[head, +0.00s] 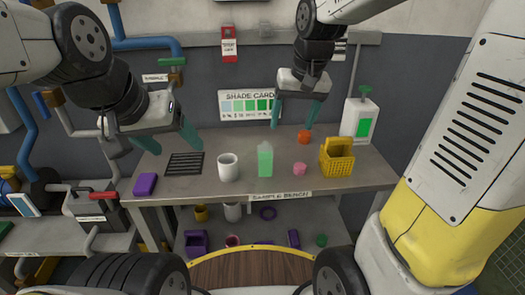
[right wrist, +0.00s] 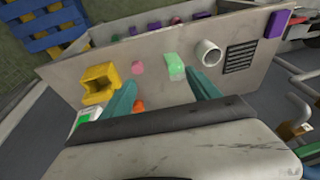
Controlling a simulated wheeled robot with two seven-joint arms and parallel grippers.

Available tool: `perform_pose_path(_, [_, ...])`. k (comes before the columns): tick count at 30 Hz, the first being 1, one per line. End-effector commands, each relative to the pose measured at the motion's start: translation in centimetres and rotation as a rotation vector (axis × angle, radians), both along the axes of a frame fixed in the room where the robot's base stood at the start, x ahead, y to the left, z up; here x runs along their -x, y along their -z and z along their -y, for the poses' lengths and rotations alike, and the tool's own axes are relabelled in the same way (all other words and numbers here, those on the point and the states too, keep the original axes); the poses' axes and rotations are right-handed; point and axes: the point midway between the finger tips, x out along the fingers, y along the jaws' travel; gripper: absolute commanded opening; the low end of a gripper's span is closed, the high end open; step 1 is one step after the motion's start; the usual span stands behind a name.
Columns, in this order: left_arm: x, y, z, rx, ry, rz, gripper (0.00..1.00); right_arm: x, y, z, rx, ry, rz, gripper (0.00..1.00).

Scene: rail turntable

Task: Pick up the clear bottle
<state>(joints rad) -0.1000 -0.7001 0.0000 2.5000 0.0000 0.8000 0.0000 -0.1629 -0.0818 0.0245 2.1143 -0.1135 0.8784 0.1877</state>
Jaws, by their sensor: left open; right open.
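The clear bottle (head: 265,161), see-through with green inside, stands upright on the grey bench, near its middle. In the right wrist view the bottle (right wrist: 175,67) shows beyond the fingers, nearer the right one. My right gripper (head: 294,127) is open and empty, above and behind the bottle, a little to its right in the head view. It also shows in the right wrist view (right wrist: 160,88). My left gripper (head: 158,152) is open and empty, over the left part of the bench, well apart from the bottle.
A white cup (head: 228,168) stands left of the bottle, and a small pink item (head: 300,169) right of it. A yellow basket (head: 337,158), an orange item (head: 304,136), a white dispenser (head: 359,120), a dark grille (head: 185,163) and a purple block (head: 145,184) share the bench (head: 205,187).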

Motion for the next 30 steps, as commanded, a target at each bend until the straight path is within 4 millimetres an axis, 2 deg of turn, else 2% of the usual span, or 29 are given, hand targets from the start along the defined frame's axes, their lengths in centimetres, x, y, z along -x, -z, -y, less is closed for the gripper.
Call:
perform_pose_path(1, [0.0,0.0,0.0,0.000,0.000,0.000,0.70,-1.7,1.4,-0.8,0.014,-0.004,-0.040,0.71])
perform_pose_path(6, [0.0,0.0,0.0,0.000,0.000,0.000,0.70,-6.5,6.1,-3.1,0.057,-0.001,-0.144,0.71])
perform_pose_path(12, [0.0,0.0,0.0,0.000,0.000,0.000,0.70,-9.7,11.0,-5.2,0.097,0.005,-0.224,0.71])
perform_pose_path(18, [0.0,0.0,0.0,0.000,0.000,0.000,0.70,-10.5,12.9,-5.9,0.112,0.007,-0.247,0.71])
perform_pose_path(26, [0.0,0.0,0.0,0.000,0.000,0.000,0.70,-10.5,15.7,-5.9,0.112,0.008,-0.249,0.71])
perform_pose_path(30, [0.0,0.0,0.0,0.000,0.000,0.000,0.70,-10.3,17.8,-6.0,0.112,0.008,-0.251,0.71])
